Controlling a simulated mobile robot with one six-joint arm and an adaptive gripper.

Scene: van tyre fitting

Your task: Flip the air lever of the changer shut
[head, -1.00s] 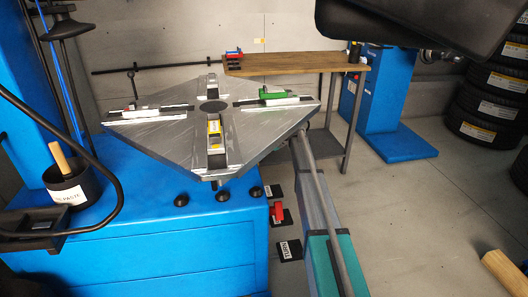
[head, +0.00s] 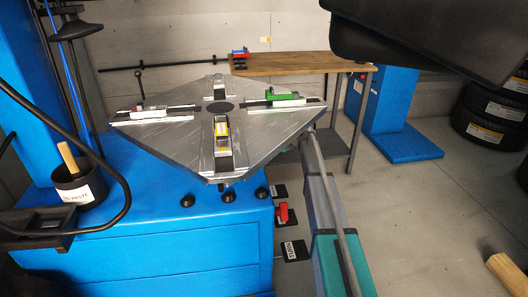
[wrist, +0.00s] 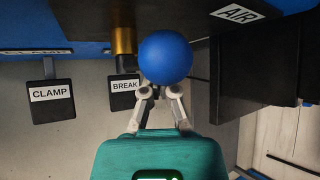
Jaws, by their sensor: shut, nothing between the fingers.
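The air lever shows in the wrist view as a round blue knob (wrist: 165,57), with a brass fitting (wrist: 122,40) just left of it. The lever's shaft is hidden, so I cannot tell its angle. My gripper (wrist: 158,92) is shut and empty, its fingertips at the lower edge of the knob; I cannot tell if they touch it. An AIR label (wrist: 238,14) is at the upper right. In the head view the tyre changer (head: 150,245) stands at the left with its grey turntable (head: 265,125). My gripper and the lever are hidden there.
CLAMP (wrist: 51,93) and BREAK (wrist: 125,85) pedals are beyond the knob. A dark block (wrist: 255,70) is close on the right. In the head view, a wooden bench (head: 300,66), a blue machine (head: 385,100) and stacked tyres (head: 490,115) stand behind.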

